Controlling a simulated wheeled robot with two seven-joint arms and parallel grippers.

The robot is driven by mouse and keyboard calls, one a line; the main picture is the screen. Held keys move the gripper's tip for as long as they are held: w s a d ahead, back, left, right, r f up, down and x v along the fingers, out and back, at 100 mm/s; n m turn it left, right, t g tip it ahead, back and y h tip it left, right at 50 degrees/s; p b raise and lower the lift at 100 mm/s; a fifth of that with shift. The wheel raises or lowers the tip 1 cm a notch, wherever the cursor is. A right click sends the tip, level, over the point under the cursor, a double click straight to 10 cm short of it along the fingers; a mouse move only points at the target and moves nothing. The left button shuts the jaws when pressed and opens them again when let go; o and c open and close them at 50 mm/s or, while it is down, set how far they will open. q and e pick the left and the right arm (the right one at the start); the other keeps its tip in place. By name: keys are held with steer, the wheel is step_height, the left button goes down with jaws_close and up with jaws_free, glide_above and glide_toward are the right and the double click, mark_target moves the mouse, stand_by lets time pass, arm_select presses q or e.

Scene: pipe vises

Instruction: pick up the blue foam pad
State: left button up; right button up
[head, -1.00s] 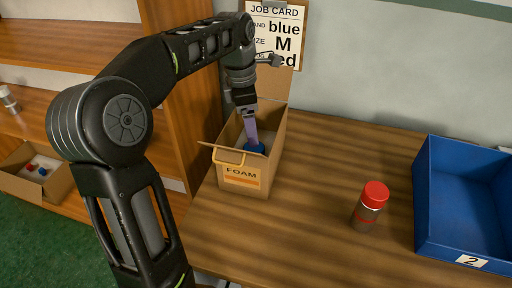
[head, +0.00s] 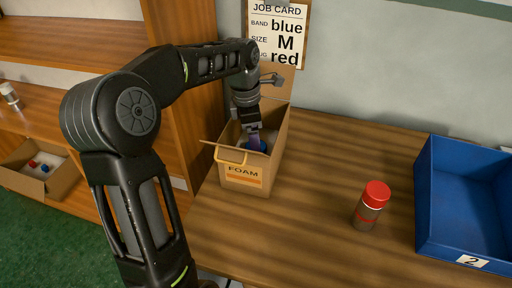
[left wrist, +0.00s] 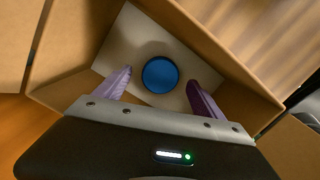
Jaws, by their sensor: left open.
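The blue foam pad (left wrist: 160,75) is a round disc at the bottom of the open cardboard foam box (head: 241,178). In the head view the left gripper (head: 254,138) is inside the box opening. My right gripper is not in view.
A red-capped bottle (head: 371,206) stands on the wooden table (head: 320,190) right of the box. A blue bin (head: 465,205) labelled 2 stands at the far right. A job card (head: 277,32) hangs behind the box. The box walls and flaps closely surround my gripper.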

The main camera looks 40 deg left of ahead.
arm_select(q)
step_height(320, 180, down, 2)
steer(key=shift+w+d, duration=0.1)
steer(key=shift+c, duration=0.6)
steer(key=c, duration=1.3)
steer(key=shift+r, duration=0.1)
step_height(320, 180, up, 10)
steer(key=shift+f, duration=0.1)
stand_by(0.4)
